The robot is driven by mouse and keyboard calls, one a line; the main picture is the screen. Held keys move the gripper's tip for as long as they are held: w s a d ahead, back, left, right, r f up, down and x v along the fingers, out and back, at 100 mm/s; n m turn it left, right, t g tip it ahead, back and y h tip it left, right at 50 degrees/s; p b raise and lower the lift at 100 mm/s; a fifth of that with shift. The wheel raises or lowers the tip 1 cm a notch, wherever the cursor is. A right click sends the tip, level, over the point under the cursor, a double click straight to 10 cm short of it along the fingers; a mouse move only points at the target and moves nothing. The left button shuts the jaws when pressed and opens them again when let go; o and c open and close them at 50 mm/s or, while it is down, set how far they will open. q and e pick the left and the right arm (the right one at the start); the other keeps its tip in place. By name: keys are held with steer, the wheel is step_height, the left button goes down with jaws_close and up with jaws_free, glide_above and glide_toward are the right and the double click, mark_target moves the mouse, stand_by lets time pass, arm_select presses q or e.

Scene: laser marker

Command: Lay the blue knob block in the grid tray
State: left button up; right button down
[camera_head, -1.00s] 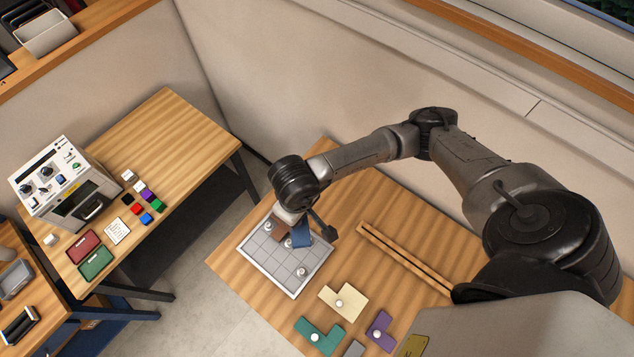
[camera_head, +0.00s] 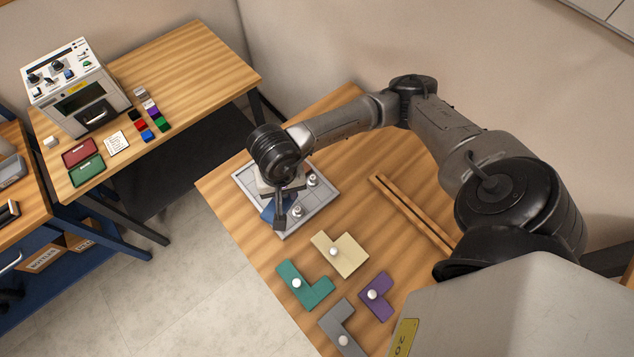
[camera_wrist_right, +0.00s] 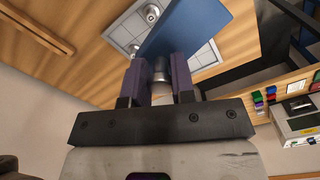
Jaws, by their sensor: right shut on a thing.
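The blue knob block (camera_head: 267,209) is held at the lower left part of the grid tray, partly hidden under my right wrist. My right gripper (camera_wrist_right: 160,68) is shut on the block's silver knob, and the blue block (camera_wrist_right: 190,25) spreads out beyond the fingers in the wrist view. The grid tray (camera_head: 325,190) is pale grey with square lines and lies on the table. It also shows behind the block in the wrist view (camera_wrist_right: 122,38). I cannot tell whether the block touches the tray. My left gripper is not in view.
Two white knobs (camera_head: 312,180) show on the tray's right part. Cream (camera_head: 345,259), green (camera_head: 313,289), purple (camera_head: 377,304) and grey (camera_head: 337,320) knob blocks lie in front. A slotted wooden rail (camera_head: 410,213) lies to the right. A marking machine (camera_head: 75,88) stands on the left table.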

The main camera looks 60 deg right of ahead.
steer(key=s+d+f+m+b, duration=0.1)
steer(key=d+f+b, duration=0.1)
steer(key=d+f, duration=0.2)
steer(key=s+d+f+m+b, duration=0.1)
steer(key=d+f+b, duration=0.1)
steer(key=d+f, duration=0.2)
steer(key=s+d+f+m+b, duration=0.1)
steer(key=d+f+b, duration=0.1)
steer(key=d+f, duration=0.3)
steer(key=shift+s+f+m, duration=0.15)
steer(key=shift+s+m, duration=0.25)
steer(key=shift+a+f, duration=0.15)
steer(key=shift+f, duration=1.9)
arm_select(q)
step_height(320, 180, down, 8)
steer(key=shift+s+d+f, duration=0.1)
arm_select(e)
steer(key=shift+f, duration=0.15)
steer(key=c, duration=1)
jaws_free()
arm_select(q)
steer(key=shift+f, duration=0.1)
arm_select(e)
steer(key=shift+o, duration=0.2)
